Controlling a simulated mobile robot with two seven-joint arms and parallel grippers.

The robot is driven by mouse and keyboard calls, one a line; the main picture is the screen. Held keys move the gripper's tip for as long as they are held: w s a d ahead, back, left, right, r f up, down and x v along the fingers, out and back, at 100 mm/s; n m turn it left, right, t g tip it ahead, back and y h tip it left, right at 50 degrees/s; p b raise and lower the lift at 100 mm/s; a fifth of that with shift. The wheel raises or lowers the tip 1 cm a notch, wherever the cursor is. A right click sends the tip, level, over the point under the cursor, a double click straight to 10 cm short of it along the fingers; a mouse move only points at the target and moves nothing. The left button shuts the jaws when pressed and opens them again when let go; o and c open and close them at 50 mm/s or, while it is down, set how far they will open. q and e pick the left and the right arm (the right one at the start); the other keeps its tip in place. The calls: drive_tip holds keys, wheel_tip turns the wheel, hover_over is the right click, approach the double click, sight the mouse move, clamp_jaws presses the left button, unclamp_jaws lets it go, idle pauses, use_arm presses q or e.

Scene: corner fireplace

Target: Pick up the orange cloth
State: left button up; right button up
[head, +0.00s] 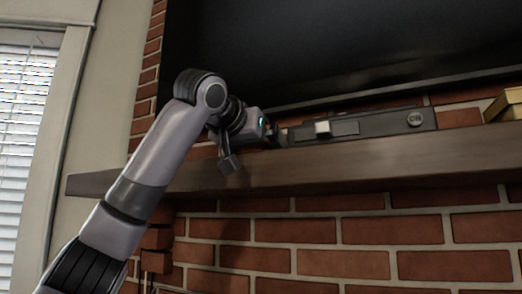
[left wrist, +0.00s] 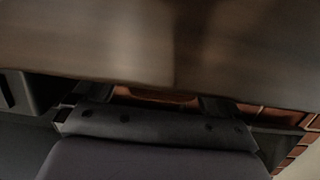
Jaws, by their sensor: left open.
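My left arm reaches up from the lower left in the head view. Its left gripper (head: 276,136) is just above the wooden mantel, at the left end of a dark flat device. In the left wrist view the left gripper (left wrist: 155,98) is open, its two dark fingers apart. A thin orange-brown curved strip (left wrist: 157,95) shows between them at the mantel's edge; I cannot tell whether it is the orange cloth or brick. No orange cloth can be made out in the head view. My right gripper is in neither view.
The wooden mantel (head: 330,164) runs across a brick wall (head: 330,232). The dark device (head: 375,124) lies along it, below a large black screen (head: 340,45). Yellowish blocks or books (head: 504,104) stand at the right. A window with blinds (head: 22,130) is at the left.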

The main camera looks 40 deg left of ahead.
use_arm(q)
drive_tip(key=c, duration=1.1)
drive_tip(key=shift+o, duration=0.2)
drive_tip(key=shift+s+r, duration=0.1)
